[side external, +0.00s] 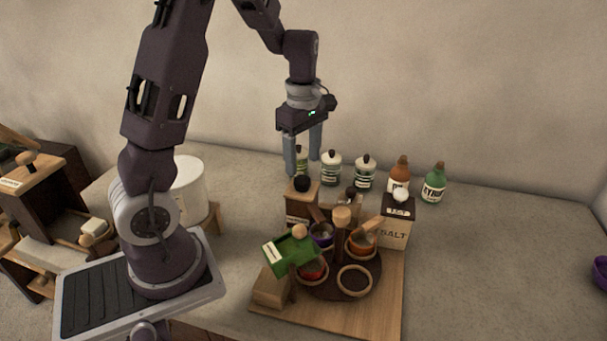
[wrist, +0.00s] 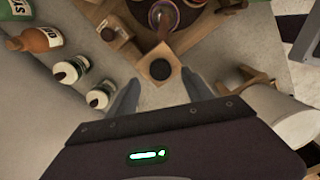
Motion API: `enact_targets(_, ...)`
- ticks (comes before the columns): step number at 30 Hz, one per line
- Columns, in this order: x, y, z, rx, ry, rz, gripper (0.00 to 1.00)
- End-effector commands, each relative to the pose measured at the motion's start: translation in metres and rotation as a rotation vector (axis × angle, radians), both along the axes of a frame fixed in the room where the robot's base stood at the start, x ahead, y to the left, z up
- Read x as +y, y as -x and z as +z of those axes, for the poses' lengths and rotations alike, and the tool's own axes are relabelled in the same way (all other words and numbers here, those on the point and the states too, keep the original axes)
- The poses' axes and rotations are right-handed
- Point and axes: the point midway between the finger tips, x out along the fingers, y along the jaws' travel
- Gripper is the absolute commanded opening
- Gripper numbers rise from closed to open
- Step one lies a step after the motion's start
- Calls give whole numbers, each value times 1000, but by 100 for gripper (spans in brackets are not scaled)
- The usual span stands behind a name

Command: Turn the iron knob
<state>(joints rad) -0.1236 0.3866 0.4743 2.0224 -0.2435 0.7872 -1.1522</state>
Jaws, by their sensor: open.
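The iron knob (side external: 302,184) is a small black ball on top of a wooden box (side external: 301,209). In the wrist view the knob (wrist: 160,69) shows as a dark round disc on the box top. My gripper (side external: 302,172) is open and points down, just above and around the line of the knob. In the wrist view its two fingers (wrist: 160,98) are spread, with the knob lying between and beyond their tips. The fingers appear empty, and I cannot tell the exact gap to the knob.
A round tray (side external: 340,290) with several spice bowls stands in front on a wooden board (side external: 385,315). A salt box (side external: 396,232) is to its right. Several jars (side external: 331,168) and bottles (side external: 434,185) line the back. A white canister (side external: 189,188) stands left.

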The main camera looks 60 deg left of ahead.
Motion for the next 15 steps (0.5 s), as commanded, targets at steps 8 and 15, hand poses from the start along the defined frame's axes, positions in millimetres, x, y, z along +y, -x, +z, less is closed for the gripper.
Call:
enact_targets(8, 0, 1, -44, 1, 1, -2, 59)
enact_targets(15, -1, 0, -48, -1, 1, -4, 59)
